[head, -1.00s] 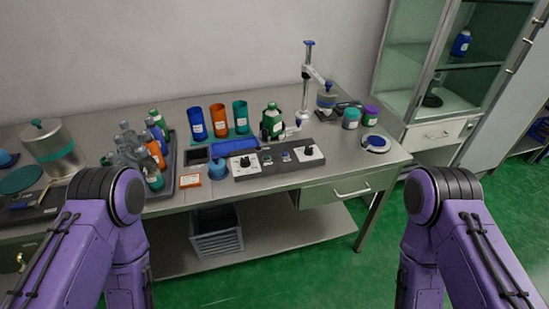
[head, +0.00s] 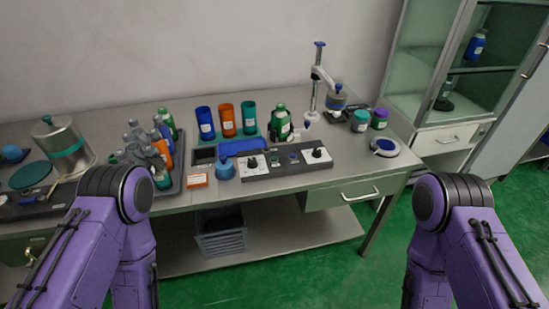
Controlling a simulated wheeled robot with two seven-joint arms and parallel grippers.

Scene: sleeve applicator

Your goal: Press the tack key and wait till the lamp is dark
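A dark control panel (head: 287,174) lies along the front of the steel bench. It carries two white plates with black knobs, one at the left (head: 253,166) and one at the right (head: 317,156). Between them are small keys or lamps (head: 293,158), too small to read, so I cannot tell which is the tack key or whether a lamp is lit. Behind the panel stands a green bottle (head: 281,122) beside a stand with a vertical post (head: 317,80). Both purple arms reach down at the picture's lower sides; their grippers are out of view.
Blue, orange and teal cups (head: 227,119) stand behind the panel. A tray (head: 170,181) of several bottles is to its left, with a blue squat bottle (head: 225,169) and orange-edged card (head: 197,180) between. A round dish (head: 385,146) lies right. A drawer (head: 344,193) is below.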

